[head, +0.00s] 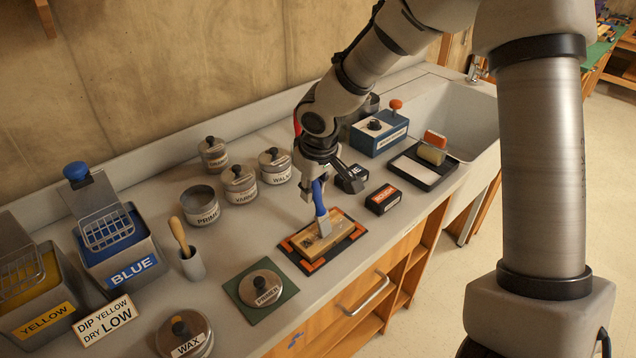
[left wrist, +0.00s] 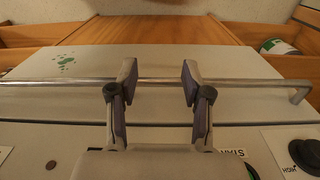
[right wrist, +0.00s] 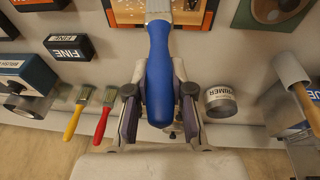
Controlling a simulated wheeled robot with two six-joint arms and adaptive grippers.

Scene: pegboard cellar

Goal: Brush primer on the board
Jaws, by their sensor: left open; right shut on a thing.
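My right gripper (head: 318,184) is shut on the blue handle of a brush (head: 321,206), which also shows in the right wrist view (right wrist: 158,75). The brush points down, its bristle end at the top of the wooden board (head: 312,245); whether they touch I cannot tell. The board lies on a dark mat with orange corners (head: 286,247). The open primer tin (head: 203,211) stands left of the board. A round lid marked PRIMER (head: 262,287) lies on a green mat (head: 234,290). My left gripper (left wrist: 160,82) is open and empty before a pale panel with a bar handle.
Lidded tins (head: 239,187) stand behind the board. A blue box (head: 379,136), an orange-labelled block (head: 383,199) and a black tray (head: 443,175) are to its right. Blue (head: 135,268) and yellow (head: 45,318) tubs stand left. A cup (head: 193,266) holds a wooden-handled tool.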

